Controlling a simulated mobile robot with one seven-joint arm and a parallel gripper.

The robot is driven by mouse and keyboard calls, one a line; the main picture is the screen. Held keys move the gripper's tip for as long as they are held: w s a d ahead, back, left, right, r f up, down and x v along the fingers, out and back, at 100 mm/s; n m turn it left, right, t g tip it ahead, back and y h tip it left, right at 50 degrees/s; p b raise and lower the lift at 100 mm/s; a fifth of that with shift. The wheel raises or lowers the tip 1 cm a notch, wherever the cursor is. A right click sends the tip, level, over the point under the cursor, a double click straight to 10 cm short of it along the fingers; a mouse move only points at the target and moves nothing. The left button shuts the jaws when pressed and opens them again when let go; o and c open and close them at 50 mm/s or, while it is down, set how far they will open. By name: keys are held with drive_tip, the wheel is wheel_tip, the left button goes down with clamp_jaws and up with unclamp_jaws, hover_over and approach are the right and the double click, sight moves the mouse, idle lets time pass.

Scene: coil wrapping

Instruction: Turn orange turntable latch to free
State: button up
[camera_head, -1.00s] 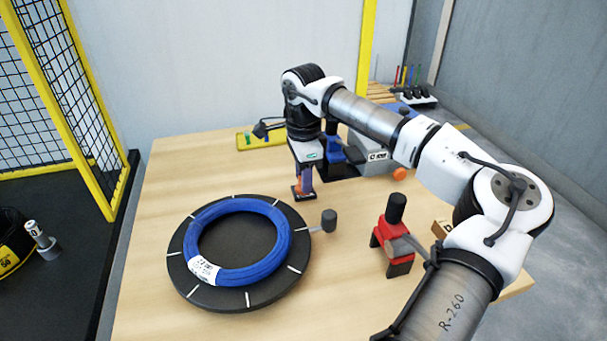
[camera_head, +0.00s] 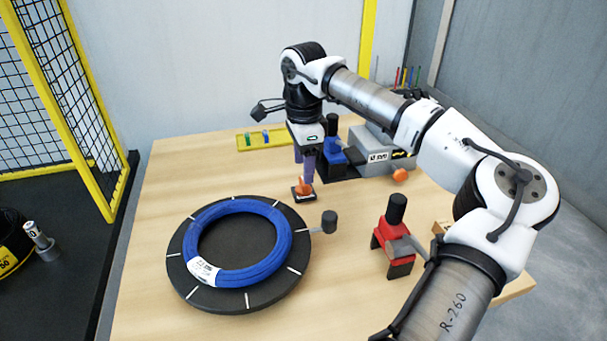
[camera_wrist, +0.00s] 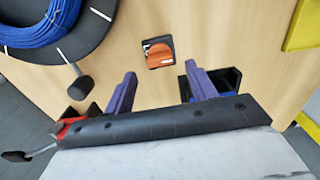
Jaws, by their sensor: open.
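The orange latch (camera_head: 304,186) sits on a small dark base on the table, just beyond the turntable (camera_head: 237,300). In the wrist view the orange latch (camera_wrist: 159,57) lies ahead of the fingertips, lengthwise across its dark base. My gripper (camera_head: 306,170) points down above the latch. In the wrist view my gripper (camera_wrist: 158,85) shows two purple fingers spread apart with nothing between them. The turntable carries a blue coil (camera_head: 273,263) with a white label. A dark-knobbed handle (camera_head: 329,221) sticks out from the turntable's right side.
A red clamp-like device (camera_head: 395,235) with a black top stands right of the turntable. A blue and grey machine (camera_head: 370,150) stands behind my gripper. A yellow tray (camera_head: 264,140) lies at the back.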

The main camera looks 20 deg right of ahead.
wheel_tip(320, 180, up, 10)
idle(0.3)
